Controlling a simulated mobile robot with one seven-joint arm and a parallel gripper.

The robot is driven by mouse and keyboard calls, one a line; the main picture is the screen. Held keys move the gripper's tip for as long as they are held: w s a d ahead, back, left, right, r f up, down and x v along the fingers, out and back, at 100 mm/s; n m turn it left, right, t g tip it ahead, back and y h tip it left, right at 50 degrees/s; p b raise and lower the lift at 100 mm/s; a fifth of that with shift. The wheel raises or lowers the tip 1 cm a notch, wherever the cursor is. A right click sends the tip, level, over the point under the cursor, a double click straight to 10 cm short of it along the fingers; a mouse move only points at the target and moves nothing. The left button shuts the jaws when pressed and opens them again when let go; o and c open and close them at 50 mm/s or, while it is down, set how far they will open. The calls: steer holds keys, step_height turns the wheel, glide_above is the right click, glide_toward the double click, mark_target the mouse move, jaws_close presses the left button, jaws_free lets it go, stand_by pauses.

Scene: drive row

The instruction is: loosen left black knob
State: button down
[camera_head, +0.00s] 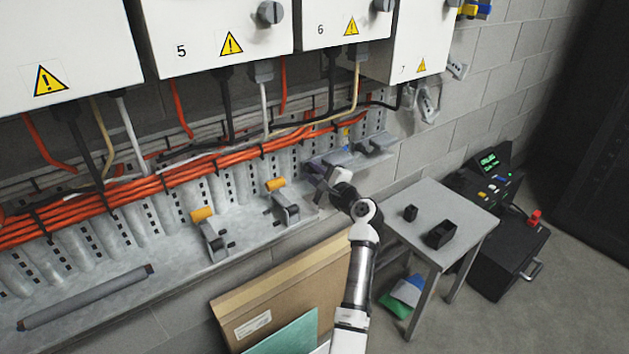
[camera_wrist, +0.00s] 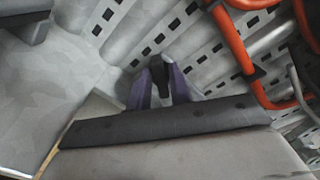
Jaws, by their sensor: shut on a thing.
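A black knob (camera_wrist: 158,67) shows in the wrist view between the two purple fingers of my gripper (camera_wrist: 158,84), which are shut on it. In the head view my gripper (camera_head: 322,180) reaches to the left end of a grey bracket (camera_head: 348,159) on the metal tray. My gripper hides the held knob there. Another dark fitting (camera_head: 378,146) stands on the bracket's right part, apart from my gripper. How tight the knob is cannot be seen.
Orange cables (camera_head: 150,185) run along the perforated tray behind. Two clamps with yellow-orange tops (camera_head: 203,214) (camera_head: 276,184) stand to the left. A grey table (camera_head: 465,205) with two black blocks is at right. Cardboard (camera_head: 285,290) leans below. Numbered white boxes (camera_head: 225,30) hang above.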

steer(key=shift+d+f+n+b, duration=0.1)
steer(key=shift+f+n+b, duration=0.1)
steer(key=shift+n+b, duration=3.75)
steer(key=shift+f+n+b, duration=0.2)
steer(key=shift+n+b, duration=3.65)
steer(key=shift+n, duration=0.1)
steer(key=c, duration=1.5)
jaws_free()
steer(key=shift+r, duration=0.1)
steer(key=shift+o, duration=0.2)
steer(key=b+v, duration=0.1)
steer(key=v, duration=1.2)
steer(key=shift+s+d, duration=0.25)
steer(key=shift+s, duration=0.1)
